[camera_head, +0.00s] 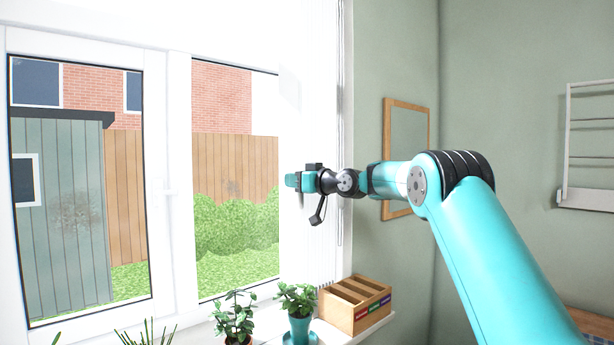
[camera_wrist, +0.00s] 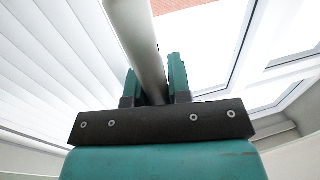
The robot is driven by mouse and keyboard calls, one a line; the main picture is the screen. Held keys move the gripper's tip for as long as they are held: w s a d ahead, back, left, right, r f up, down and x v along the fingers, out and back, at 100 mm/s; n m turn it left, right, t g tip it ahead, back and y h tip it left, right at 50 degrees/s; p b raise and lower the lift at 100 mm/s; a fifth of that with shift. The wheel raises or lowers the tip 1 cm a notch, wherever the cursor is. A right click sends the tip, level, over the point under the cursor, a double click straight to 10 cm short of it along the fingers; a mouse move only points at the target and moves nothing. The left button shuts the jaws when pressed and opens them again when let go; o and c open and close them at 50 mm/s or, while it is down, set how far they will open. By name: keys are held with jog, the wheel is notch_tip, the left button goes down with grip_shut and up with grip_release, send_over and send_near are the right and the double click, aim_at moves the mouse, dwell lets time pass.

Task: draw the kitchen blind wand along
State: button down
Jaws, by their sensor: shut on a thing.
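The blind wand (camera_wrist: 140,40) is a pale, smooth rod that runs up from between my fingers in the wrist view. My gripper (camera_wrist: 154,82) is shut on the wand, with one teal finger on each side. In the head view my gripper (camera_head: 293,181) is in front of the right part of the window, beside the blind (camera_head: 320,245). The blind's white vertical slats hang bunched at the right end of the window. They also fill the left of the wrist view (camera_wrist: 45,60). The wand is hard to make out against the bright background in the head view.
The window (camera_head: 180,190) looks out on a shed, fence and hedge. On the sill below stand potted plants (camera_head: 298,300) and a wooden box (camera_head: 355,304). A framed mirror (camera_head: 408,140) hangs behind my arm, and a white rack (camera_head: 590,145) hangs at far right.

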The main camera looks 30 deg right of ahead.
jog(key=shift+d, duration=0.1)
jog(key=c, duration=1.1)
grip_release()
jog(key=shift+o, duration=0.2)
jog(key=shift+d, duration=0.1)
jog(key=b+v, duration=0.7)
jog(key=v, duration=1)
jog(key=shift+s, duration=0.25)
